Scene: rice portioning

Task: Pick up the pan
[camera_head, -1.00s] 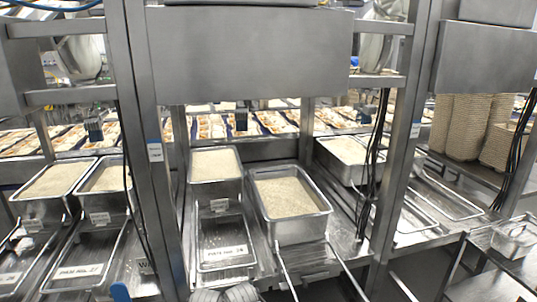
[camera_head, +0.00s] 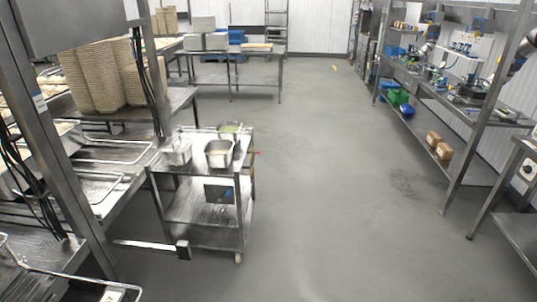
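Small metal pans stand on the top of a steel cart left of centre. One square pan (camera_head: 219,153) sits near the cart's right side, with a dark inside. Another pan (camera_head: 177,153) sits at the cart's left. A third pan (camera_head: 229,129) with something greenish in it stands behind them. I cannot tell which of these is the task's pan. Neither of my grippers shows in this view, so nothing is seen touching the pans.
The steel cart (camera_head: 205,210) has lower shelves. A bar with a dark end block (camera_head: 183,250) juts out in front of it. Stacked beige trays (camera_head: 95,80) stand at left. Open grey floor (camera_head: 330,180) lies right of the cart. A shelf (camera_head: 425,115) lines the right wall.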

